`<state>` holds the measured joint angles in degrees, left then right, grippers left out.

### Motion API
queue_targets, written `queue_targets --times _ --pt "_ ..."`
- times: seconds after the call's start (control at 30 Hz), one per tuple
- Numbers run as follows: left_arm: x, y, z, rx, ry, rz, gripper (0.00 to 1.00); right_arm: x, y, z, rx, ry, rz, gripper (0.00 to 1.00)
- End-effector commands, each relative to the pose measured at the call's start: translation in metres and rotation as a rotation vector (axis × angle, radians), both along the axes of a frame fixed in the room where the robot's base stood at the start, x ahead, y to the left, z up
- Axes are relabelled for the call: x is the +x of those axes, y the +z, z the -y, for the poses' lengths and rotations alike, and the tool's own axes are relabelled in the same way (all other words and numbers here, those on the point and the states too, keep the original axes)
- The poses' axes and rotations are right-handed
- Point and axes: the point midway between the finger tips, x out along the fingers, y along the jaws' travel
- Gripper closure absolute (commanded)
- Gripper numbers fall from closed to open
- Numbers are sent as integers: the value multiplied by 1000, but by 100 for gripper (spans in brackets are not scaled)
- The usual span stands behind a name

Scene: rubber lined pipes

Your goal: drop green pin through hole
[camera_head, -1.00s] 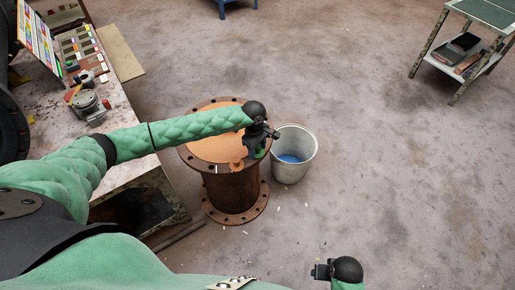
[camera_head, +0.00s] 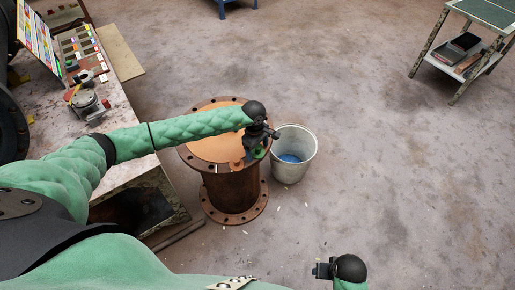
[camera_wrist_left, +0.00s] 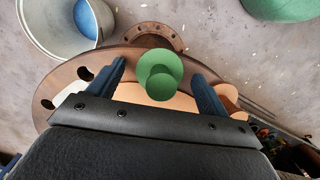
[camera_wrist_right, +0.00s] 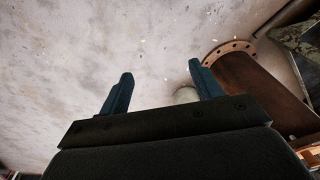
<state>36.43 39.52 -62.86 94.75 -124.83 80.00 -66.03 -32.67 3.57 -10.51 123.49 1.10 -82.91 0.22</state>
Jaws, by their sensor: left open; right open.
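The green pin (camera_wrist_left: 160,78) stands at the flange rim between the spread fingers of my left gripper (camera_wrist_left: 160,88), its round head towards the camera. The fingers do not touch it. In the head view a bit of the green pin (camera_head: 259,153) shows below my left gripper (camera_head: 256,150). The flange (camera_head: 208,104) tops a rusty pipe and has bolt holes around its rim; a hole (camera_wrist_left: 122,113) shows left of the pin. Whether the pin sits in a hole is hidden. My right gripper (camera_wrist_right: 160,90) is open and empty, away from the pipe.
A metal bucket (camera_head: 304,165) with blue inside stands right of the pipe. A cluttered workbench (camera_head: 115,125) is at the left. A small shelf table (camera_head: 440,60) stands at the far right. An orange piece (camera_wrist_left: 226,97) lies on the flange.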

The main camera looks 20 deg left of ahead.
Motion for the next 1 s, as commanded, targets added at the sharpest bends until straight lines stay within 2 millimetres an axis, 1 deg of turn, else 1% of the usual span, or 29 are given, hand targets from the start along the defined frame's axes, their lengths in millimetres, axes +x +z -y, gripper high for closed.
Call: queue_targets --times 0.03,0.07,0.3,0.4,0.5,0.7,1.0 --pt "0 0 0 0 0 0 22 0 11 0 2 0 3 35" --pt "1 4 -1 0 -1 3 22 -1 15 0 3 0 5 35" --pt "3 42 -5 1 -1 3 22 -7 61 0 10 -1 7 35" --pt "3 56 -5 -1 -2 3 22 -11 77 1 12 -1 8 35" --pt "3 66 -6 0 -1 1 22 -14 89 2 13 -1 8 35" --pt "3 76 -7 0 0 0 22 -18 102 3 14 -1 8 35" --pt "3 78 -7 1 19 -2 22 -18 103 3 15 -1 7 35"
